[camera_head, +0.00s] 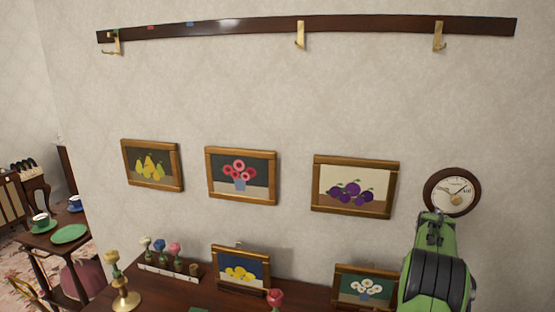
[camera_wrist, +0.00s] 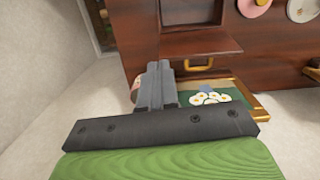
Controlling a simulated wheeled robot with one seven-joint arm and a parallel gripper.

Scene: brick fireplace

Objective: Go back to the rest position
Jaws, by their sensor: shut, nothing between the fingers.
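My arm, green and black, rises at the right of the head view, in front of the wall and just below the round clock (camera_head: 452,192). My gripper (camera_wrist: 155,70) shows in the wrist view with its two grey fingers together, shut and empty. The fingers point toward dark brown wooden furniture (camera_wrist: 140,40). The framed daisy picture (camera_wrist: 240,88) lies just right of the fingers in that view, and they cover part of it. In the head view the daisy picture (camera_head: 365,288) leans at the back of the wooden top, left of my arm.
A rail (camera_head: 250,28) with brass hooks crosses the upper wall. Pear (camera_head: 152,165), red-flower (camera_head: 240,176) and plum (camera_head: 353,186) pictures hang below it. A lemon picture (camera_head: 241,268), flower rack (camera_head: 168,270) and brass candlestick-like holder (camera_head: 124,298) stand on the wooden top. A small table (camera_head: 50,245) is left.

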